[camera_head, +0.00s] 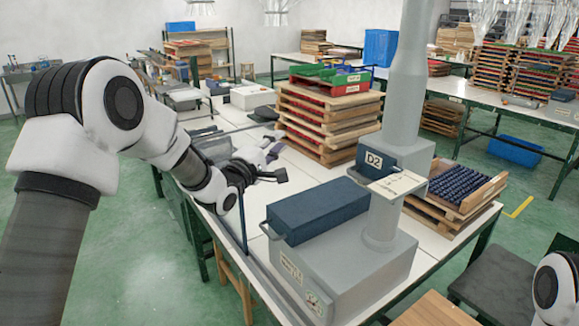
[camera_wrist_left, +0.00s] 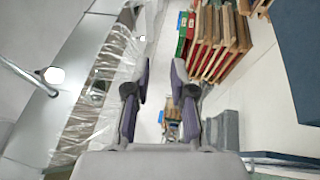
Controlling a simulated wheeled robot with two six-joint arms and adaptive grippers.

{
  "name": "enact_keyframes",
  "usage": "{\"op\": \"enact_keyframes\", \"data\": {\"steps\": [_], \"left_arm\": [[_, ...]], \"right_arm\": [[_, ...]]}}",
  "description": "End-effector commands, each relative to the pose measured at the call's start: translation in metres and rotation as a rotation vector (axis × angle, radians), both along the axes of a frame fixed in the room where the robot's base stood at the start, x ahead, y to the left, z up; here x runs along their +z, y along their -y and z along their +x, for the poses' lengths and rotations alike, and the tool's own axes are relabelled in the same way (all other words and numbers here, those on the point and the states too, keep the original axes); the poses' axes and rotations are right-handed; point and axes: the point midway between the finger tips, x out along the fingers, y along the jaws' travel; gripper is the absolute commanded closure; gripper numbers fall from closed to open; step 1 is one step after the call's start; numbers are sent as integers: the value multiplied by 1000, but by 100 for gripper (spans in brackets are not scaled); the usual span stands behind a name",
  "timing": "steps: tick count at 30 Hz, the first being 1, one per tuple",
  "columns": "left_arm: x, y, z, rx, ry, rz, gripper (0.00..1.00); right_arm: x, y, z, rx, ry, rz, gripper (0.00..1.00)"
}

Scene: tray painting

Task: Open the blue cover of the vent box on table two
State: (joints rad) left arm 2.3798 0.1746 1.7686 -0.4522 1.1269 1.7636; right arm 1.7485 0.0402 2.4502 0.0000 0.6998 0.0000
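The vent box (camera_head: 345,275) is a grey box with a tall round duct, at the front right of the white table. My right gripper is out of view.
A stack of wooden trays (camera_head: 328,124) with red and green crates on top stands behind the vent box. A dark blue D2 box (camera_head: 393,157) and a tray of dark parts (camera_head: 462,182) are by the duct. White tabletop (camera_head: 297,165) is bare behind the cover.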

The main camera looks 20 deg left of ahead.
Motion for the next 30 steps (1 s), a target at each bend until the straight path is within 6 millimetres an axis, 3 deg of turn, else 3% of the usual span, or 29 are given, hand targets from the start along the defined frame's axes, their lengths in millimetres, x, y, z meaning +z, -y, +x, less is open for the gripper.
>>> {"op": "enact_keyframes", "data": {"steps": [1,5,16,25,26,27,30], "left_arm": [[-11,-3,1,4,-1,-4,76],[-8,-1,8,4,-4,-3,76],[4,16,69,5,-4,-3,76],[2,18,76,6,-6,-6,76],[2,18,76,6,-6,-5,83],[2,18,76,6,-6,-5,98],[3,17,76,6,-5,-5,100]], "right_arm": [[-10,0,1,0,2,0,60],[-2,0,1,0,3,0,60],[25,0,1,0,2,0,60],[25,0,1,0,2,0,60],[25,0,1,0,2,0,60],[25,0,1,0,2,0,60],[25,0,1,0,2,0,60]]}}
